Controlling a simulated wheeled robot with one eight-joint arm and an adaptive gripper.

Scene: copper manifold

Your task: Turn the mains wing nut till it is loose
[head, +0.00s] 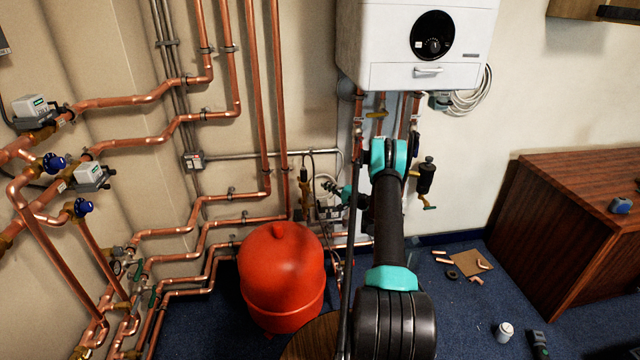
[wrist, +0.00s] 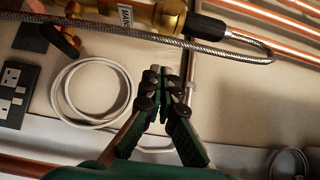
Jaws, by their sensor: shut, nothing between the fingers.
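In the wrist view, my gripper (wrist: 160,72) is shut and empty, its fingertips together below a brass fitting (wrist: 160,14). The fitting carries a white label, partly cut off, that seems to read MAINS. A dark and orange-brass piece (wrist: 64,40) is left of the fitting, up and left of my fingertips and apart from them. I cannot tell whether this is the wing nut. In the head view, my gripper (head: 337,192) is small near the wall below the boiler, just right of an upright brass fitting (head: 306,198). No wing nut is clear there.
A braided hose (wrist: 110,28) crosses above my fingertips. A coiled white cable (wrist: 70,95) and black sockets (wrist: 14,90) are at the left. In the head view, a red tank (head: 280,275) stands below, copper pipes (head: 265,110) run left, and the white boiler (head: 385,40) hangs above.

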